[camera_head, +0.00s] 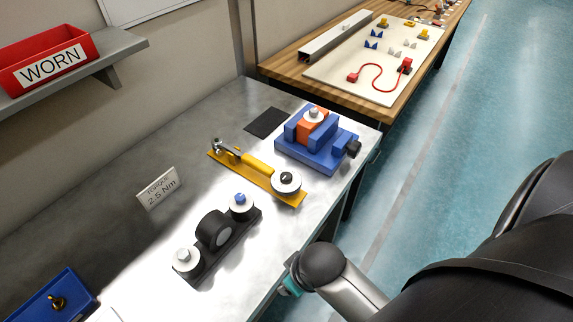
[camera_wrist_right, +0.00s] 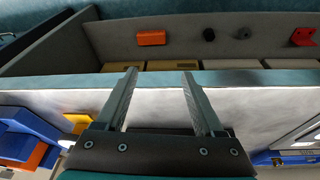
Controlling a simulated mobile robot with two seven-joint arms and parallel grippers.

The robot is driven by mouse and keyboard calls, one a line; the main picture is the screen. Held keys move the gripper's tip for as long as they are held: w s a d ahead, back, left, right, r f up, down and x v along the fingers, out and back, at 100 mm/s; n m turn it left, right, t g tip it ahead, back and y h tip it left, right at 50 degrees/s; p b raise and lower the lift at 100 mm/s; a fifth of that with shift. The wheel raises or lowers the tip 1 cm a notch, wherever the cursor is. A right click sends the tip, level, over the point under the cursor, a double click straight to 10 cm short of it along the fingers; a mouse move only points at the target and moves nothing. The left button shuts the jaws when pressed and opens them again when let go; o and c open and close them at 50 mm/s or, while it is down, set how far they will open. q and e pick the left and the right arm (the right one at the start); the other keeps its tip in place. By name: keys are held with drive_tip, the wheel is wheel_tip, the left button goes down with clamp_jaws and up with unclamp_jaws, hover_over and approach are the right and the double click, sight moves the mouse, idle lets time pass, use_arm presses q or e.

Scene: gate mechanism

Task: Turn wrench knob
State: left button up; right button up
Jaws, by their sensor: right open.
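A yellow wrench-like tool (camera_head: 256,166) lies on a yellow base plate (camera_head: 217,157) on the metal bench. At its near right end is a round silver knob (camera_head: 286,181) with a dark centre. At its far left end is a small metal fitting (camera_head: 222,148). My right arm comes in from the right, and its end, with a teal part, is at the bench's front edge, apart from the tool. Its fingers are hidden in the head view. In the right wrist view my right gripper (camera_wrist_right: 160,73) is open and empty. My left gripper is not in view.
A blue vise (camera_head: 318,155) holding an orange block stands behind the tool. A black base (camera_head: 222,250) with white discs lies in front. A torque sign (camera_head: 158,187), a blue tray (camera_head: 52,298) and a dark mat (camera_head: 267,122) are on the bench. A red WORN bin (camera_head: 45,62) sits on a shelf.

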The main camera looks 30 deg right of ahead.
wheel_tip(320, 180, up, 6)
drive_tip(key=p, duration=0.2)
drive_tip(key=w+a+r+n+y, duration=0.1)
drive_tip(key=w+a+r+n, duration=0.15)
drive_tip(key=w+n, duration=0.4)
drive_tip(key=n+g+h+p, duration=0.1)
drive_tip(key=n+g+p, duration=0.15)
drive_tip(key=n, duration=0.65)
approach(287, 176)
drive_tip(key=shift+g, duration=0.45)
drive_tip(key=f, duration=0.2)
drive_tip(key=f+b, duration=0.1)
drive_tip(key=f, duration=0.2)
drive_tip(key=w+f, duration=0.1)
drive_tip(key=f, duration=0.2)
drive_tip(key=shift+a+f+b, duration=0.1)
drive_tip(key=shift+f+b, duration=0.15)
drive_tip(key=shift+b, duration=0.15)
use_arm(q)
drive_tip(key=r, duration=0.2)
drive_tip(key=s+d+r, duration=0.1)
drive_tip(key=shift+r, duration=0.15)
use_arm(e)
clamp_jaws()
